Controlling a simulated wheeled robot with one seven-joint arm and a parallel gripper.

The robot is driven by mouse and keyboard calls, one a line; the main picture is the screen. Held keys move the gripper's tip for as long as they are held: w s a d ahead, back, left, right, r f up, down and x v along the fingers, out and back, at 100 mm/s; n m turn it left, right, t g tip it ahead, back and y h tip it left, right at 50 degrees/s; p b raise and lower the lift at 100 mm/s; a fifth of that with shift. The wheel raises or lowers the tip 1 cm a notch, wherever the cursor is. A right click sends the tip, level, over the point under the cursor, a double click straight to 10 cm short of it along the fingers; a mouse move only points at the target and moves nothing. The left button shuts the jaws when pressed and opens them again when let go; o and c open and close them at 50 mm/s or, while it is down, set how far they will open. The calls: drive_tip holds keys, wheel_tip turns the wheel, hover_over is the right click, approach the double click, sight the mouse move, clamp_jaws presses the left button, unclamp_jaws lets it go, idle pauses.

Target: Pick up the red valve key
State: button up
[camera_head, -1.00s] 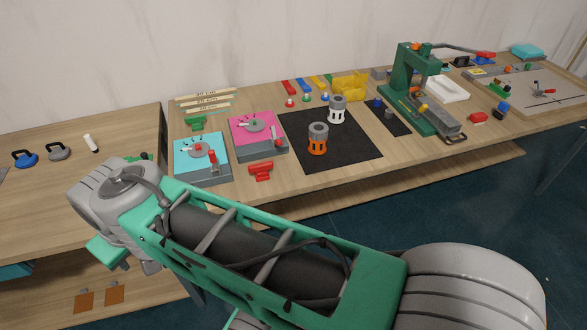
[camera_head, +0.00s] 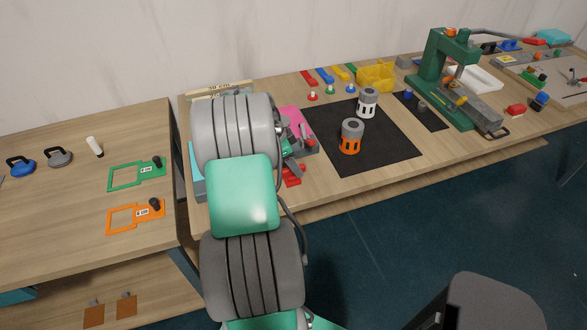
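A red piece (camera_head: 292,176), which I take to be the red valve key, lies on the table's front part, just below the pink panel (camera_head: 296,122). My arm covers its left side. My arm reaches over the left part of this table and hides most of the turquoise panel (camera_head: 197,170). Part of my gripper (camera_head: 289,148) seems to show at the arm's right edge, just above the red piece. Its fingers are mostly hidden, so I cannot tell whether they are open or touching the piece.
A black mat (camera_head: 385,150) holds an orange-banded cylinder (camera_head: 351,137) and a white-banded one (camera_head: 367,102). A green press (camera_head: 448,80) stands farther right. The left table (camera_head: 60,220) carries green and orange frames (camera_head: 136,176) and kettlebell-like weights (camera_head: 59,156). A gap separates the tables.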

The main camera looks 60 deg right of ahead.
sight(293, 176)
drive_tip(key=a, duration=0.3)
drive_tip(key=shift+s+a+f, duration=0.2)
drive_tip(key=shift+s+f, duration=0.1)
drive_tip(key=shift+f, duration=0.1)
drive_tip(key=shift+a+r, duration=0.2)
drive_tip(key=shift+a, duration=0.15)
drive_tip(key=shift+d+f, duration=0.3)
drive_tip(key=shift+d, duration=0.25)
drive_tip(key=shift+d+f, duration=0.3)
drive_tip(key=shift+d, duration=0.25)
drive_tip(key=shift+c, duration=0.6)
drive_tip(key=shift+d+f, duration=0.1)
drive_tip(key=shift+d, duration=0.25)
drive_tip(key=shift+c, duration=0.8)
drive_tip(key=shift+w+a+r, duration=0.1)
drive_tip(key=shift+a+r, duration=0.25)
drive_tip(key=shift+a, duration=0.25)
drive_tip(key=c, duration=0.3)
drive_tip(key=shift+d+f, duration=0.1)
drive_tip(key=shift+d, duration=0.15)
drive_tip(key=c, duration=0.3)
clamp_jaws()
